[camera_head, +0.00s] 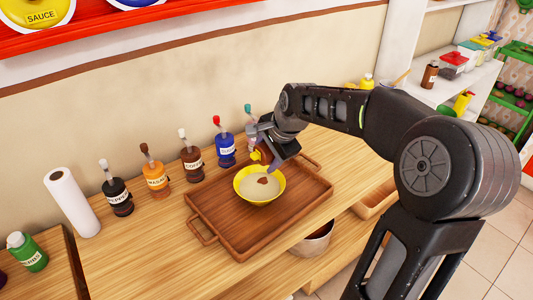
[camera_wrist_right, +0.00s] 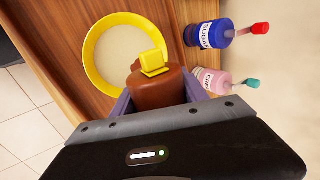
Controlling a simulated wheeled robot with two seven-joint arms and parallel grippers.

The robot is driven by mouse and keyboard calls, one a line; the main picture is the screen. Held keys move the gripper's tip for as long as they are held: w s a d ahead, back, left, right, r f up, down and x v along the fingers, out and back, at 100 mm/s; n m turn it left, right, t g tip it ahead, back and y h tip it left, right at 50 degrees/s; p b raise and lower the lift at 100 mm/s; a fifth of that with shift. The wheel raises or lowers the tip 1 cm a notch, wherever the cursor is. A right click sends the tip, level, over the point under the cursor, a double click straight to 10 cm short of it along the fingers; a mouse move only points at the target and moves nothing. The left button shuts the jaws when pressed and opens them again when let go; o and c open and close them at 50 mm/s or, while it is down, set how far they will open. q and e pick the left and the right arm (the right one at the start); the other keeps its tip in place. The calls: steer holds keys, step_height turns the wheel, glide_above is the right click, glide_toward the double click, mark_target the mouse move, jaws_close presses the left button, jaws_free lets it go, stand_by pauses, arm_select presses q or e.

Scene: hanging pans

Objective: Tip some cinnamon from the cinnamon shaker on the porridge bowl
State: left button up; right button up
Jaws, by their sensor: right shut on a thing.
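My right gripper (camera_head: 268,150) is shut on a brown shaker (camera_wrist_right: 157,88) with a yellow cap (camera_wrist_right: 153,61). The shaker's label is not visible, so I cannot read that it is cinnamon. It is tilted, with its cap towards the yellow porridge bowl (camera_head: 241,194), just above the bowl's far rim. The pale porridge (camera_head: 257,189) has a small brown patch on its surface in the head view. The bowl (camera_wrist_right: 91,66) also shows in the right wrist view, where the shaker hides part of its edge. My left gripper is not in view.
The bowl stands on a brown wooden tray (camera_head: 228,234). Behind it stand black (camera_head: 118,195), orange (camera_head: 155,179), brown coffee (camera_head: 190,160) and blue sugar (camera_head: 225,147) bottles. A pink bottle (camera_wrist_right: 207,80) is nearby. A paper roll (camera_head: 74,202) stands at the left.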

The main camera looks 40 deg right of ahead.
steer(key=shift+y+p, duration=0.55)
steer(key=shift+y, duration=0.05)
steer(key=shift+f+m+y, duration=0.2)
steer(key=shift+m+y, duration=0.1)
steer(key=shift+a, duration=0.15)
steer(key=shift+y, duration=0.3)
steer(key=shift+f+y+b, duration=0.1)
steer(key=shift+y+b, duration=0.2)
steer(key=shift+b, duration=0.05)
steer(key=shift+a+f+m+y, duration=0.15)
steer(key=shift+m+y, duration=0.15)
steer(key=shift+y, duration=0.3)
